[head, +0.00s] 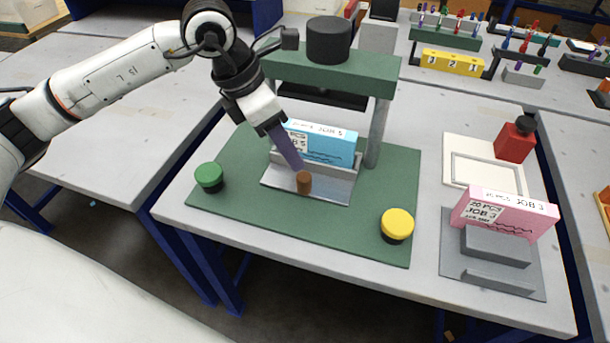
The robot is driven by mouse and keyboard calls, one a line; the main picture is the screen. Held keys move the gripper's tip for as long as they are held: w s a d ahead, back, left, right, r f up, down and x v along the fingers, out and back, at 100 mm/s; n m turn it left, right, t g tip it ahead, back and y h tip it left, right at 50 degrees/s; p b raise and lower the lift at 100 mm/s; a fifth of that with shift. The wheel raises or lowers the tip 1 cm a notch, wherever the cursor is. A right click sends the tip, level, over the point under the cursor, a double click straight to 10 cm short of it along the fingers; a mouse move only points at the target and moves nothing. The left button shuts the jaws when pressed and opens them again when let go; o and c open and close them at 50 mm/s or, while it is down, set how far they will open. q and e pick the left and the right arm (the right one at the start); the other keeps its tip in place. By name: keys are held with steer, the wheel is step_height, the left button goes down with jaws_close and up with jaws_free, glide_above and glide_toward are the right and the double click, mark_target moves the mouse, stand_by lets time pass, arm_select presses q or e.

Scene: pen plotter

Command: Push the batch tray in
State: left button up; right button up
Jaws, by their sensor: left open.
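The grey batch tray (325,186) lies on the plotter's green base (240,217), with its front part sticking out before the green gantry (335,66). A brown knob (304,184) stands at the tray's front. My left gripper (297,161) comes down from the upper left, its purple finger just above and behind the knob. It is open; its second finger is hidden. I cannot tell if the finger touches the tray or pack. My right gripper is out of view.
A green button (209,177) and a yellow button (397,225) flank the tray. At right, a pink JOB 3 pack (504,215) stands on a grey holder (490,270), near a red bottle (514,141). Pen racks (452,61) stand behind. The table's front strip is clear.

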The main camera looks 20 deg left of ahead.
mark_target(304, 176)
arm_select(q)
steer(key=d+f, duration=0.1)
steer(key=f, duration=0.2)
steer(key=w+d+f+m, duration=0.1)
steer(key=f, duration=0.2)
steer(key=w+d+f+m, duration=0.1)
steer(key=f, duration=0.2)
steer(key=shift+w+f+p, duration=0.15)
steer(key=shift+f+p, duration=0.05)
steer(key=shift+p, duration=0.1)
steer(key=shift+a, duration=0.1)
jaws_close()
